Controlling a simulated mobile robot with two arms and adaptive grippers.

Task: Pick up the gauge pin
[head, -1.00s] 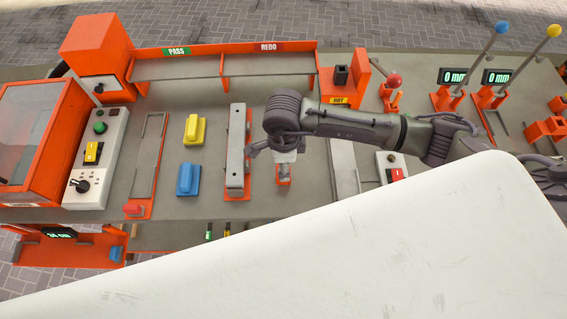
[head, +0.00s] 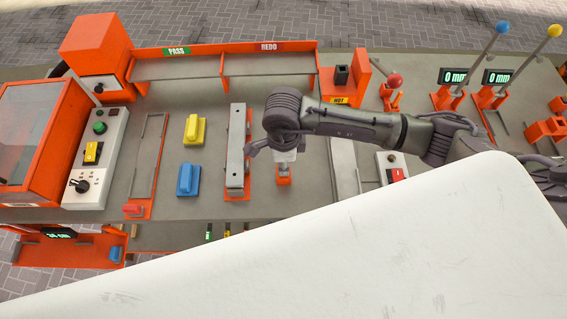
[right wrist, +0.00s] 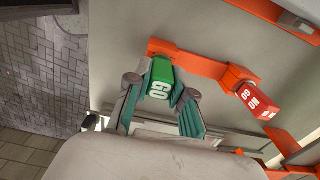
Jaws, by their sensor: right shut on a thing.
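The gauge pin shows in the right wrist view as a green block marked GO (right wrist: 160,80), which I take to be its handle. My right gripper (right wrist: 160,90) is shut on it, with one finger on each side. In the head view my right gripper (head: 284,153) is over a small orange stand (head: 284,181), and a short grey piece shows between them. Whether the pin is clear of its holder I cannot tell. The green block is hidden in the head view. My left gripper is not in view.
A red NO GO block (right wrist: 259,100) sits on an orange holder close by. A grey bar on an orange base (head: 237,160) stands left of my gripper, with yellow (head: 194,130) and blue (head: 188,180) blocks beyond. A white panel (head: 350,260) covers the foreground.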

